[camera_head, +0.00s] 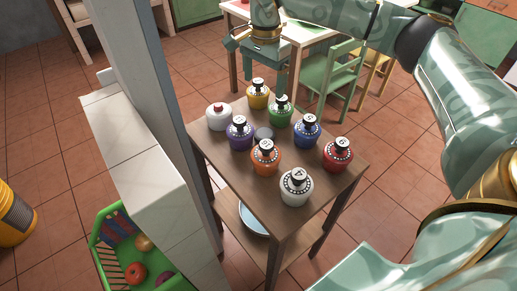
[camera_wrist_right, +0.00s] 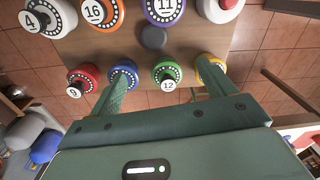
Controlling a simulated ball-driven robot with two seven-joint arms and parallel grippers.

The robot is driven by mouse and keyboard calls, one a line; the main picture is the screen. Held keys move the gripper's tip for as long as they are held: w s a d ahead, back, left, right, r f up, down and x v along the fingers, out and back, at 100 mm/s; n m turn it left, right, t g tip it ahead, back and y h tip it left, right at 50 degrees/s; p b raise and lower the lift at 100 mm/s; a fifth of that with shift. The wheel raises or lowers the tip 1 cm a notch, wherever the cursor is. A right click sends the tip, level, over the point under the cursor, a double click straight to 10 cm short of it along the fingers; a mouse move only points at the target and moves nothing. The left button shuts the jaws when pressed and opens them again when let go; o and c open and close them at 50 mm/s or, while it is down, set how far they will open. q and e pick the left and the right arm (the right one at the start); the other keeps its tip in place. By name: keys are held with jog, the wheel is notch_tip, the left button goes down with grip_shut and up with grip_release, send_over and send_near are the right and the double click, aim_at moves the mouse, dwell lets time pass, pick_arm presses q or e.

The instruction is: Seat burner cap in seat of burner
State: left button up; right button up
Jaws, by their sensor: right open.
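I cannot identify a burner for certain. A small dark grey round piece (camera_head: 264,133), which may be the burner cap, sits in the middle of the small wooden table. It also shows as a dark disc in the right wrist view (camera_wrist_right: 152,39). A white round pot with a red top (camera_head: 218,117) stands at the table's left; it may be the burner, and no seat can be made out. My right gripper (camera_wrist_right: 167,68) is open at the table's far side, its fingers spread on either side of the green bottle (camera_wrist_right: 166,76). My left gripper is not in view.
Several numbered bottles crowd the table: yellow (camera_head: 258,94), purple (camera_head: 239,134), orange (camera_head: 266,157), blue (camera_head: 306,132), red (camera_head: 337,155) and white (camera_head: 296,188). A grey post (camera_head: 158,90) and tiled counter (camera_head: 135,150) stand left. A green chair (camera_head: 330,78) is behind.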

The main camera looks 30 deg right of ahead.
jog(key=b, duration=0.3)
send_near(266, 132)
jog(key=f, duration=0.1)
jog(key=f+b, duration=0.1)
jog(key=f, duration=0.1)
jog(key=shift+w, duration=0.35)
jog(key=shift+a+f, duration=0.1)
jog(key=shift+f, duration=0.25)
notch_tip(266, 132, down, 5)
jog(key=b, duration=0.3)
jog(key=shift+s, duration=0.15)
jog(key=shift+s+r, duration=0.1)
jog(key=shift+r, duration=0.05)
jog(key=shift+c, duration=0.3)
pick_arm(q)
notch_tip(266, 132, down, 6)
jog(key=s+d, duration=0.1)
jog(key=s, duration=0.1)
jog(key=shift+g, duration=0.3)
pick_arm(e)
jog(key=c, duration=1.1)
